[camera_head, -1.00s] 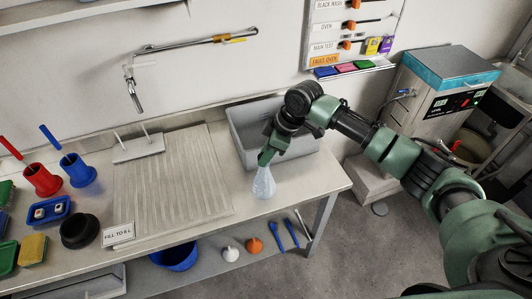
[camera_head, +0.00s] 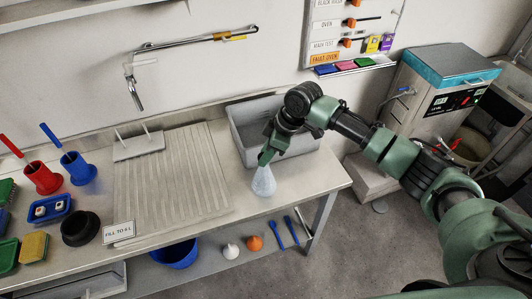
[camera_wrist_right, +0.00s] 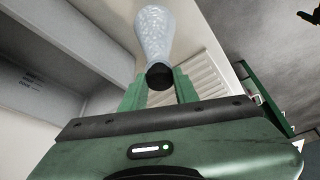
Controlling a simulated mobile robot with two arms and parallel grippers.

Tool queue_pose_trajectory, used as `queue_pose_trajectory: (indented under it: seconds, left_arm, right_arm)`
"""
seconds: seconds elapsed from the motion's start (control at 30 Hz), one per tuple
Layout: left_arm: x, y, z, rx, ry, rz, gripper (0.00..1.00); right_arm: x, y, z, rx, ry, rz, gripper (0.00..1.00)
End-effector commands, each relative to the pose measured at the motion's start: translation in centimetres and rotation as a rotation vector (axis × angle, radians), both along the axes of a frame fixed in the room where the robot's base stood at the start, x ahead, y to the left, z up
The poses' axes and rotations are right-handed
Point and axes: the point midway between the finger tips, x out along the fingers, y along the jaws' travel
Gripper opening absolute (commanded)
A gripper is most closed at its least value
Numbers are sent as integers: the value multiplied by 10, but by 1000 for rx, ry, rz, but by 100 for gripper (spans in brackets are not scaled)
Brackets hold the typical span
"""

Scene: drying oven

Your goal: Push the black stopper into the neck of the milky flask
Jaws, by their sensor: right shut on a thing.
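The milky flask (camera_head: 264,182) stands upright on the bench near its front right edge, in front of the grey basin. In the right wrist view the flask (camera_wrist_right: 154,35) shows with its neck toward my fingers. The black stopper (camera_wrist_right: 160,76) sits at the neck end, between my green fingertips. My right gripper (camera_wrist_right: 160,90) is shut on the stopper; how deep the stopper is in the neck I cannot tell. In the head view my right gripper (camera_head: 264,158) is over the flask's top and hides the stopper. My left gripper is not in view.
The grey basin (camera_head: 242,135) is behind the flask. A ribbed drainboard (camera_head: 170,180) lies to its left. A black round item (camera_head: 80,228), red and blue holders and a small sign (camera_head: 119,232) are further left. The bench's front edge is close to the flask.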

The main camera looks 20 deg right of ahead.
Motion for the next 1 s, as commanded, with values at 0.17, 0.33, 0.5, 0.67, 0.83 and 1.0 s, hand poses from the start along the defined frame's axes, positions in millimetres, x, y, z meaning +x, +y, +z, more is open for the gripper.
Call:
queue_pose_trajectory:
  seconds: [0.17, 0.33, 0.5, 0.67, 0.83, 1.0]
  left_arm:
    - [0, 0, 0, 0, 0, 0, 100]
    - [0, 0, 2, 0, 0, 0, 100]
    - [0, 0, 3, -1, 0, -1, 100]
    - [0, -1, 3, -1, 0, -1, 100]
    - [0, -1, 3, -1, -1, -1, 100]
    - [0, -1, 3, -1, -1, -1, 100]
  right_arm:
    - [0, 0, 0, 0, 0, 0, 0]
    - [0, 0, -2, 0, 0, 0, 0]
    - [0, 0, -5, 0, 0, 0, 0]
    - [0, 0, -6, 0, -1, 0, 0]
    - [0, 0, -6, -1, 0, 0, 0]
    - [0, -1, -6, -1, 0, 0, 55]
